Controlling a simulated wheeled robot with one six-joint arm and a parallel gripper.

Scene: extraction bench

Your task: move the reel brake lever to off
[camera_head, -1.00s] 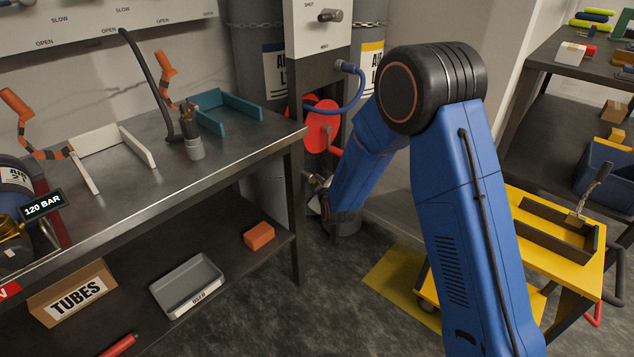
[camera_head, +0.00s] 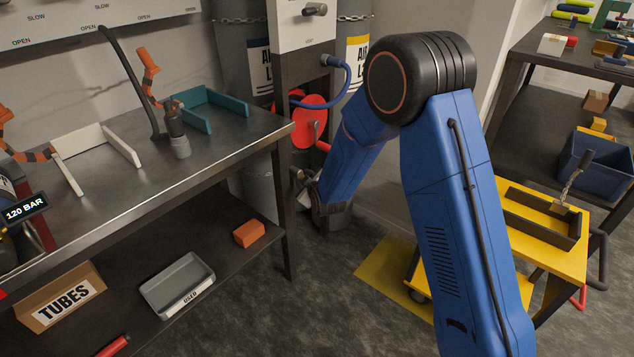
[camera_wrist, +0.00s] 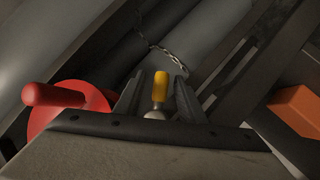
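The brake lever has a yellow grip (camera_wrist: 160,88) on a small pale metal foot, seen in the wrist view. My gripper (camera_wrist: 160,92) has its two dark fingers on either side of the yellow grip, with a visible gap on each side. It is open and not closed on the lever. The red reel (camera_wrist: 90,100) with its red crank knob is left of the fingers. In the head view the reel (camera_head: 309,118) hangs under the white panel, and my gripper (camera_head: 306,186) is low beside it, partly hidden by my arm. The lever cannot be made out there.
A metal bench (camera_head: 215,165) stands to the left, its leg close to my gripper. An orange block (camera_head: 249,233) lies on its lower shelf. A blue hose (camera_head: 340,88) hangs above the reel. Chained cylinders (camera_head: 246,60) stand behind. A yellow cart (camera_head: 565,255) is at the right.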

